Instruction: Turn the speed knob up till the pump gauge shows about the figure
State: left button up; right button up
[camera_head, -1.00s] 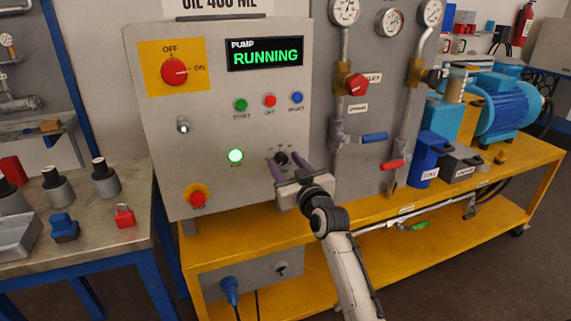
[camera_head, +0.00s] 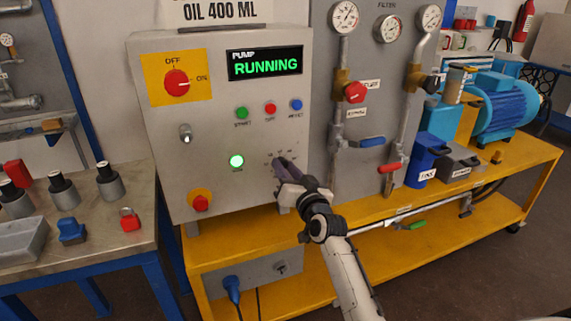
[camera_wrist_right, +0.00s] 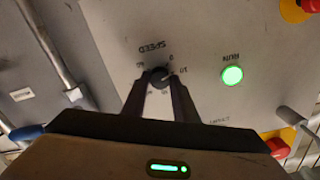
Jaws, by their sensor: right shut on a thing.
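The black speed knob (camera_wrist_right: 158,76) is on the grey pump panel (camera_head: 220,135), with "SPEED" and scale figures around it in the right wrist view. My right gripper (camera_wrist_right: 160,84) is shut on it, one finger on each side; in the head view my right gripper (camera_head: 281,164) hides most of the knob. The display (camera_head: 265,63) reads "RUNNING" in green. Three round gauges show at the top: a left gauge (camera_head: 344,17), a middle gauge (camera_head: 388,28) and a right gauge (camera_head: 430,18). Their figures are too small to read. My left gripper is out of view.
The green run lamp (camera_head: 236,161) is lit, left of the knob. A red-and-yellow stop button (camera_head: 200,202) sits lower left, and start, off and reset buttons above. Pipes with a red valve knob (camera_head: 355,92) and a blue lever (camera_head: 366,143) stand to the right.

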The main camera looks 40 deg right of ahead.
jog(key=o, duration=1.1)
jog(key=shift+c, duration=0.2)
jog(key=p+v, duration=0.4)
jog(key=v, duration=0.6)
jog(key=shift+p, duration=0.4)
jog(key=shift+s+a, duration=0.1)
